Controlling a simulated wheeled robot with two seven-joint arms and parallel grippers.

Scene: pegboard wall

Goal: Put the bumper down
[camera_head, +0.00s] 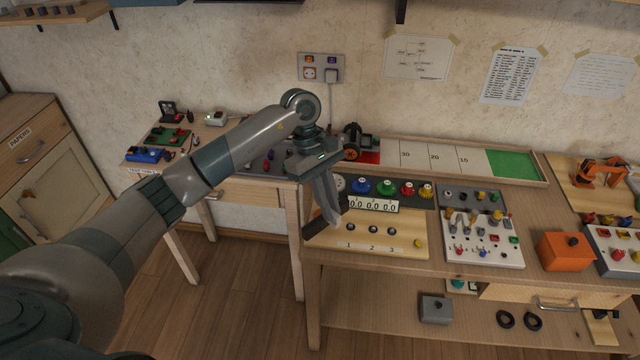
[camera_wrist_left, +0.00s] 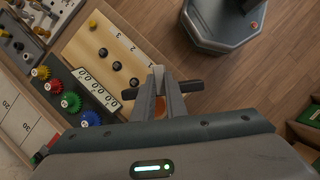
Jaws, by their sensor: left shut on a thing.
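The bumper (camera_head: 315,230) is a dark bar. In the wrist view the bumper (camera_wrist_left: 191,86) sticks out on both sides of the fingertips. My left gripper (camera_head: 328,219) is shut on it, at the left end of the wooden workbench (camera_head: 314,258). In the wrist view the left gripper (camera_wrist_left: 160,82) points down, with the bar partly over the floor beside the numbered board. Whether the bar touches the bench, I cannot tell. The fingers hide its middle. My right gripper is not in view.
A wooden board (camera_head: 391,249) numbered 1, 2, 3 carries dark knobs beside the gripper. Behind it stand coloured gears (camera_head: 387,187) and a counter (camera_head: 373,205). A small wheeled vehicle (camera_head: 352,143) stands at the left of a numbered track (camera_head: 464,158). A side table (camera_head: 230,191) stands left.

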